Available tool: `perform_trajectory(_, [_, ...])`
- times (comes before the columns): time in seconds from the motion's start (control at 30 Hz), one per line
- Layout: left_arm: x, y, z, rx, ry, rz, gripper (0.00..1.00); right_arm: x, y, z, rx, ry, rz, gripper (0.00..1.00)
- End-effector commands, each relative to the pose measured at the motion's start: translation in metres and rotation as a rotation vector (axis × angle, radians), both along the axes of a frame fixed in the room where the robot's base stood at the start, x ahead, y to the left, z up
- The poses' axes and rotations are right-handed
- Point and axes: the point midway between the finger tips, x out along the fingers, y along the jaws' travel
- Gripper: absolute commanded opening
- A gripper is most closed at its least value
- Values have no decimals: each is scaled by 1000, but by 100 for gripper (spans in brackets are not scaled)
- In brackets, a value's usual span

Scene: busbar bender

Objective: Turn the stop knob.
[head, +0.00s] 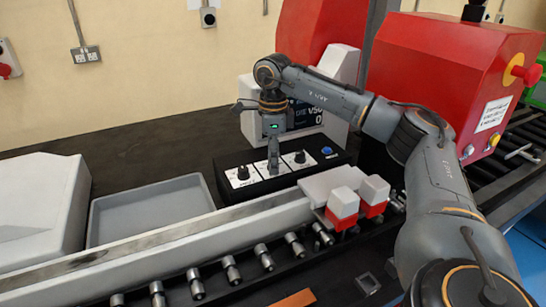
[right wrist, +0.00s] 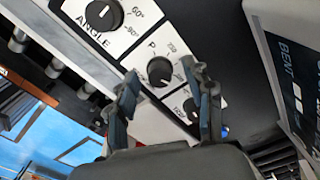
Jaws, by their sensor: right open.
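A black control box (head: 226,190) with white label plates carries three black knobs in a row. The left knob (head: 243,172) is labelled ANGLE in the right wrist view (right wrist: 103,14). The middle knob (right wrist: 160,70) has a letter P beside it; the rest of its label is not readable. The right knob (head: 300,157) also shows in the right wrist view (right wrist: 191,107), partly covered. I cannot read which knob is marked stop. My right gripper (head: 273,170) points down at the middle knob, open, fingertips on either side of it; contact is unclear. My left gripper is out of view.
A blue button (head: 327,150) sits at the box's right end. A screen unit (head: 340,65) stands behind. A grey tray (head: 150,208) lies left. Red-and-white blocks (head: 343,204) and a roller rail (head: 265,257) are in front. A red machine (head: 450,65) stands right.

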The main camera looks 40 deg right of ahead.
Motion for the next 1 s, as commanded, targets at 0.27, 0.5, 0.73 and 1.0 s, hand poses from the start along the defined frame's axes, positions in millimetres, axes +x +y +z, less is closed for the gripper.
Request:
perform_trajectory(0.27, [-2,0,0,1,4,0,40,0,0,0,0,0,0,3])
perform_trajectory(0.5, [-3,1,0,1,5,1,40,0,0,1,1,1,11,0])
perform_trajectory(0.73, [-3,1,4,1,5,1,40,0,0,1,0,1,95,0])
perform_trajectory(1.0, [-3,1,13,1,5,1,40,0,1,1,1,3,309,0])
